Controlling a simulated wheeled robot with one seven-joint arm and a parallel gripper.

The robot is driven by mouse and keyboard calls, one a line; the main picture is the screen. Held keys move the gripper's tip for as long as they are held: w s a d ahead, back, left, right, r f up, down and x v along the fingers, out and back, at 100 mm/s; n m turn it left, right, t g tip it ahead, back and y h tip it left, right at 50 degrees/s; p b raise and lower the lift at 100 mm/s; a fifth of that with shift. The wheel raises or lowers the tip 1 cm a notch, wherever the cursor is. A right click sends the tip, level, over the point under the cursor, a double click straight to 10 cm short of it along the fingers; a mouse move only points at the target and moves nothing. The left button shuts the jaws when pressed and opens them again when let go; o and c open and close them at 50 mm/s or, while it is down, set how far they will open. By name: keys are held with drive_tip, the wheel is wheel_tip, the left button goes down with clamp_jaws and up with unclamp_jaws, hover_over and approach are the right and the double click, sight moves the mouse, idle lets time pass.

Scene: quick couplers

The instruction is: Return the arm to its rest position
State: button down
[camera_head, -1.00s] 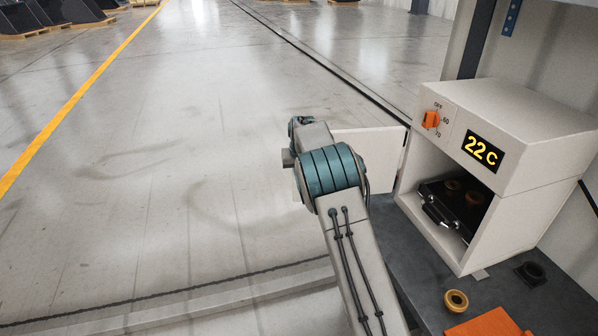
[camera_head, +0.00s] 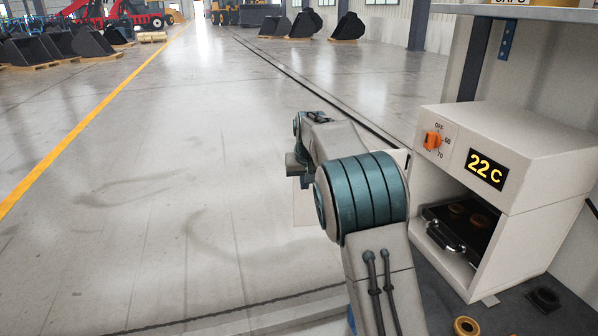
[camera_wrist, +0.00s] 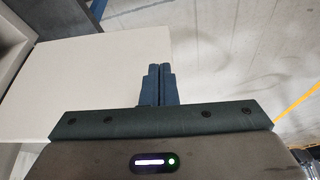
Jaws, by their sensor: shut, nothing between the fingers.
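My arm (camera_head: 362,195) rises from the bottom of the head view and bends over the floor, left of the oven. My gripper (camera_wrist: 159,70) shows in the wrist view with its two blue fingers shut together and nothing between them. In the head view the fingers are hidden behind the arm. In the wrist view, the oven's white open door (camera_wrist: 90,80) lies behind and to the left of the fingers; I cannot tell how far apart they are.
The white oven (camera_head: 520,150) stands open on the bench at right. Its display reads 22 C, and a dark tray (camera_head: 462,232) with ring-shaped parts is inside. An orange-yellow ring (camera_head: 466,327) lies on the bench. The floor (camera_head: 150,200) at left is clear.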

drive_tip(key=s+d+r, duration=0.4)
drive_tip(key=s+d, duration=0.1)
drive_tip(key=s, duration=0.5)
drive_tip(key=s+d+f, duration=0.2)
drive_tip(key=s, duration=1.4)
drive_tip(key=s+d+f+m+g, duration=0.1)
drive_tip(key=s+d+f, duration=0.2)
drive_tip(key=s, duration=1.4)
drive_tip(key=shift+s+d, duration=0.1)
drive_tip(key=shift+d, duration=0.05)
